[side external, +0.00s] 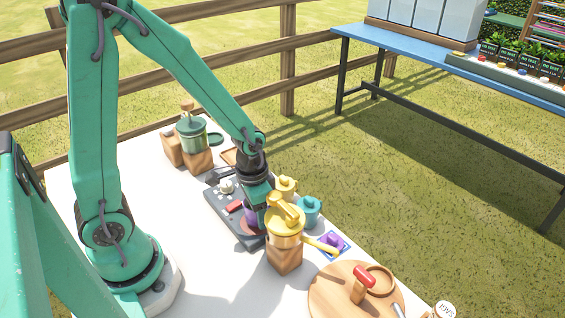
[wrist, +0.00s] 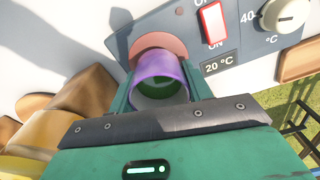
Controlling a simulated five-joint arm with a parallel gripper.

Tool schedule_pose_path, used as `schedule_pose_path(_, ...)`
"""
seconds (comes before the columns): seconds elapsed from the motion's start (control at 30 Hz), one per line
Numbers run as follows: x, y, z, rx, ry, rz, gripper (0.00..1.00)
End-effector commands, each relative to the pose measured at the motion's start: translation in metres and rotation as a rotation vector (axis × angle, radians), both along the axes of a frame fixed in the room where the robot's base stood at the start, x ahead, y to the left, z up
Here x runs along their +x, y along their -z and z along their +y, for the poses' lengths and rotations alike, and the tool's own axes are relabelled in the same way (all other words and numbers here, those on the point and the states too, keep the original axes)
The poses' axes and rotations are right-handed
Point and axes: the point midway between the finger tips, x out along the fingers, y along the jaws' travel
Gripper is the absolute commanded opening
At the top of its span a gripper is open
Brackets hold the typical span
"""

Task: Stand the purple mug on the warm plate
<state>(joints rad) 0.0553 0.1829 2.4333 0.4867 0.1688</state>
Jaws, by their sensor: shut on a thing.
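The purple mug (wrist: 158,72) is between the fingers of my gripper (wrist: 160,84) in the wrist view, its round mouth facing the camera. In the side view the mug (side external: 249,214) shows only partly behind my gripper (side external: 257,208). The warm plate (wrist: 212,52) is a dark grey panel with a reddish disc (wrist: 158,41), a red switch and a white dial. The mug covers part of the disc in the wrist view. The panel (side external: 222,204) also lies under my gripper in the side view. I cannot tell whether the mug touches the disc.
A yellow pot (side external: 285,225) on a wooden block (side external: 284,259) stands close in front of my gripper. A yellow mug (side external: 288,185) and a teal mug (side external: 309,209) stand to its right. A round wooden board (side external: 325,292) is at the front right. White tabletop at front left is clear.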

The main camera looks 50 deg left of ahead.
Motion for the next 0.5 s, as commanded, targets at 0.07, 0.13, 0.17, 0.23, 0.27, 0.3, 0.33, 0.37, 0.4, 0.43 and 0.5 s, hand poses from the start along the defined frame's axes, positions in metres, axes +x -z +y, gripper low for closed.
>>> schedule_pose_path(0.07, -0.0002, 0.0021, 0.0001, 0.0, 0.0, 0.001, 0.22)
schedule_pose_path(0.13, 0.0, 0.0022, 0.0, 0.0, 0.0, 0.0, 0.22)
schedule_pose_path(0.17, 0.0, 0.0021, 0.0, 0.0, 0.0, 0.0, 0.22)
schedule_pose_path(0.23, 0.0001, 0.002, 0.0, 0.0, 0.0, -0.001, 0.22)
schedule_pose_path(0.27, 0.0001, 0.002, 0.0, 0.0, 0.0, -0.001, 0.22)
schedule_pose_path(0.3, 0.0001, 0.002, 0.0, 0.0, 0.0, -0.001, 0.22)
schedule_pose_path(0.33, 0.0001, 0.0022, 0.0, 0.0, 0.0, -0.001, 0.22)
schedule_pose_path(0.37, 0.0001, 0.0026, 0.0, 0.0, 0.0, 0.0, 0.22)
schedule_pose_path(0.4, 0.0, 0.0034, 0.0, 0.0, 0.0, 0.0, 0.22)
schedule_pose_path(0.43, 0.0002, 0.0041, 0.0, 0.0, 0.0, -0.001, 0.22)
schedule_pose_path(0.5, 0.0001, 0.0053, 0.0, 0.0, 0.0, -0.001, 0.51)
